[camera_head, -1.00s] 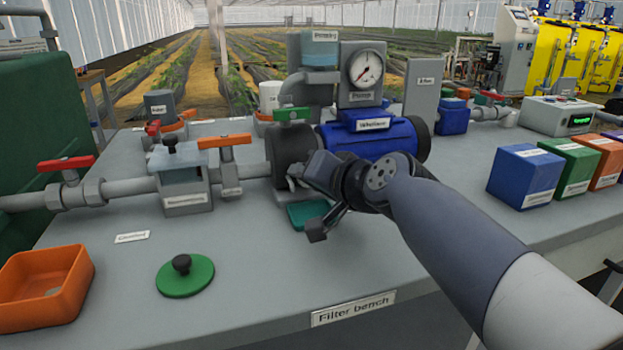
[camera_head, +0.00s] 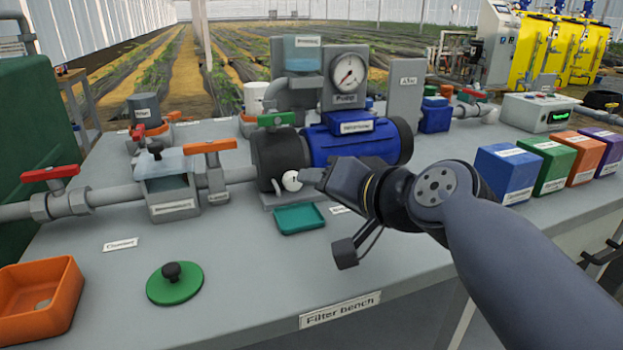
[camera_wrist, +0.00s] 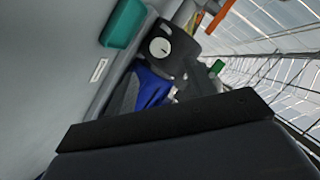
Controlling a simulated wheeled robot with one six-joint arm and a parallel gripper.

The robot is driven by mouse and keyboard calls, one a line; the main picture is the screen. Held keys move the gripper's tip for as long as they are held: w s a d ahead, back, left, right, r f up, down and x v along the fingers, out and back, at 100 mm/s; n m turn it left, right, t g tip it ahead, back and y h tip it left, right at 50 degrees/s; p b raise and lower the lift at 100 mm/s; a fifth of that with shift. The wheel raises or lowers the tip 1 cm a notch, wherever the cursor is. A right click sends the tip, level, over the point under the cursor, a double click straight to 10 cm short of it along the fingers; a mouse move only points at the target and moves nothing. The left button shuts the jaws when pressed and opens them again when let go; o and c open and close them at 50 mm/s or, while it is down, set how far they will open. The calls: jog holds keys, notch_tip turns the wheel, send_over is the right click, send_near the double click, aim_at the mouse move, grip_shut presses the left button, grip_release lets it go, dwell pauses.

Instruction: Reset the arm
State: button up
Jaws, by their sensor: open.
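My gripper (camera_head: 316,176) is open and empty in the head view. It is held above the filter bench (camera_head: 240,275), in front of the blue pump motor (camera_head: 360,148). Its tips point left toward a round white knob or cap (camera_head: 292,181) on the dark pump housing (camera_head: 280,155); the exact gap is hard to judge. In the wrist view a dark bar of my gripper (camera_wrist: 165,120) fills the lower part. Beyond it are the white cap (camera_wrist: 160,47) and the blue motor (camera_wrist: 152,87), seen tilted.
A teal tray (camera_head: 300,219) lies below my gripper. A green lid with a black knob (camera_head: 174,284) and an orange bin (camera_head: 38,300) are at the front left. Pipes with red and orange valve handles run left. Labelled colored boxes (camera_head: 507,172) stand at right.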

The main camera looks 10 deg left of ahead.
aim_at(294, 183)
jog(key=shift+v, duration=0.85)
jog(key=b+x, duration=0.2)
jog(key=x, duration=0.9)
